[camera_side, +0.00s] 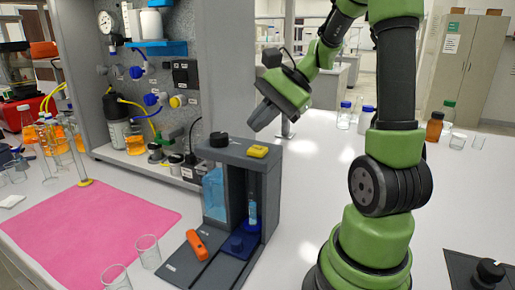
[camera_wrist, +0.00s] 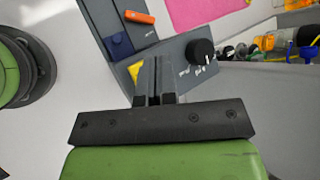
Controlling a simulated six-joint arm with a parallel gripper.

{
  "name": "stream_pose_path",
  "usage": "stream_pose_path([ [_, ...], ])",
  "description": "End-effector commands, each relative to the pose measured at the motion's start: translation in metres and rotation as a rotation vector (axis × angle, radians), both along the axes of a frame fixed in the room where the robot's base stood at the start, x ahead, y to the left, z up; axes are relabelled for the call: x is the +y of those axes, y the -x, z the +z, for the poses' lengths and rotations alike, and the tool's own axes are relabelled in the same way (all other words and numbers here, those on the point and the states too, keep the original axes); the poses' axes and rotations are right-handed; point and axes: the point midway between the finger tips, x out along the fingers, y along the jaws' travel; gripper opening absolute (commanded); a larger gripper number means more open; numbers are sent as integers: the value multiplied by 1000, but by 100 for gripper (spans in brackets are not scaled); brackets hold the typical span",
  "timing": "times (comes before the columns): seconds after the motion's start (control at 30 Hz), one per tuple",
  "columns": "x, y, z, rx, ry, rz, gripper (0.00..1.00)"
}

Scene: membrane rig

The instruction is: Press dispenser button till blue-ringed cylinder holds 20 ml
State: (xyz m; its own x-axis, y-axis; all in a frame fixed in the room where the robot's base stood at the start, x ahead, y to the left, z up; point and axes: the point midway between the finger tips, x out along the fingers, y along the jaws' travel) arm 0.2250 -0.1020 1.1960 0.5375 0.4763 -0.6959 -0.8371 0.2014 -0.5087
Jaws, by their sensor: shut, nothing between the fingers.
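The grey dispenser (camera_side: 271,166) stands on the bench with a yellow button-like block (camera_side: 257,151) on top. The yellow block also shows in the wrist view (camera_wrist: 134,70), partly hidden by the fingers. A slim clear cylinder (camera_side: 253,208) stands upright in the dispenser's right bay, above a blue base (camera_side: 237,243); its ring and liquid level are too small to read. My gripper (camera_side: 257,123) is shut and empty, tilted downward above the dispenser, apart from the yellow block. In the wrist view, the closed fingers (camera_wrist: 154,62) overlap the dispenser top beside the yellow block.
A black knob (camera_side: 219,139) sits on the dispenser's top left. An orange object (camera_side: 197,243) lies on its front plate. Empty beakers (camera_side: 148,250) stand left, by a pink mat (camera_side: 80,235). A panel with tubing (camera_side: 150,90) rises behind.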

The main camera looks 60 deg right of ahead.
Motion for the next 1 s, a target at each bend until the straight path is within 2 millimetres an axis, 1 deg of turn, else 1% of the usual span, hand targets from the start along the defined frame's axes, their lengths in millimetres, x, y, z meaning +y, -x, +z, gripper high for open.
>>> stream_pose_path([
  [0.03, 0, 0, 6, -3, 3, 0, 0],
  [0.2, 0, 0, 22, -2, 2, 0, 0],
  [0.33, 0, 0, 30, 0, 2, 0, 0],
  [1.0, 2, 0, 32, 1, 7, 8, 0],
])
